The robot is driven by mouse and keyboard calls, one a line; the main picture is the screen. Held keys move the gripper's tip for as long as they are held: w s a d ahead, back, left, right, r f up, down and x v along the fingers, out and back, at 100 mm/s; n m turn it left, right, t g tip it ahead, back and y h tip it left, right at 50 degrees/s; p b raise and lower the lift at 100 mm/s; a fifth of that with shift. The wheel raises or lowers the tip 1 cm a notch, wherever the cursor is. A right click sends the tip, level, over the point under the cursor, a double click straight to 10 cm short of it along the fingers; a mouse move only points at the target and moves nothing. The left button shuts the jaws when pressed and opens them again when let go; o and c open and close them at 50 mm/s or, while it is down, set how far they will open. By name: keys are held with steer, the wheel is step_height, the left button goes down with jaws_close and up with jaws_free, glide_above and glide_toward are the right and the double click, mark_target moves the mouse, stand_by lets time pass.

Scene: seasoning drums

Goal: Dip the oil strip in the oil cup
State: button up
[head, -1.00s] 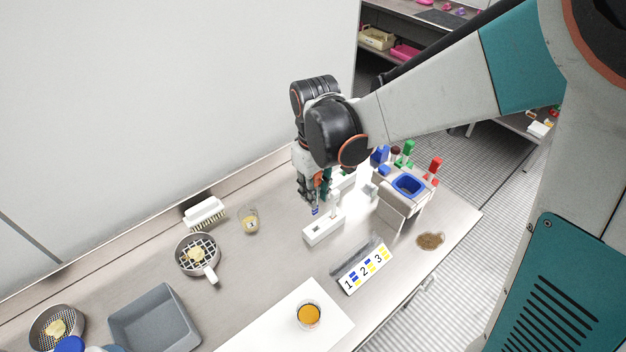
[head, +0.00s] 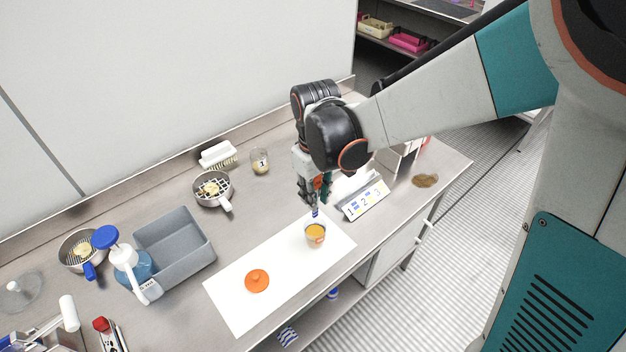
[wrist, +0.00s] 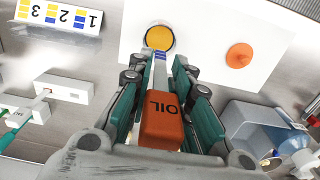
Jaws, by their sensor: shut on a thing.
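My gripper (head: 315,200) is shut on the orange handle of the oil strip, which is marked OIL in the wrist view (wrist: 163,120). The strip's striped blue and white end points down from between the fingers. The oil cup (head: 316,238) is a small clear cup of yellow-orange oil on a white sheet (head: 232,300). The strip's tip is at or just above the cup's far rim in the head view. In the wrist view the strip's end reaches the near edge of the cup (wrist: 159,36). I cannot tell whether it touches the oil.
An orange disc-shaped lid (head: 257,281) lies on the sheet, left of the cup. A numbered colour chart (head: 366,200) stands to the right. A grey bin (head: 175,245) and a blue-topped pump bottle (head: 130,268) are at left. A white holder (wrist: 66,93) shows in the wrist view.

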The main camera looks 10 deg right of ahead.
mark_target(315, 217)
steer(key=shift+w+f+b, duration=0.1)
steer(key=shift+f+b, duration=3.85)
steer(key=shift+f, duration=1.4)
steer(key=shift+s+f, duration=0.1)
steer(key=shift+s, duration=0.15)
steer(key=shift+w+r+p, duration=0.15)
steer(key=shift+r+p, duration=0.45)
steer(key=shift+r, duration=0.25)
steer(key=shift+r+p, duration=3.7)
steer(key=shift+r, duration=1.65)
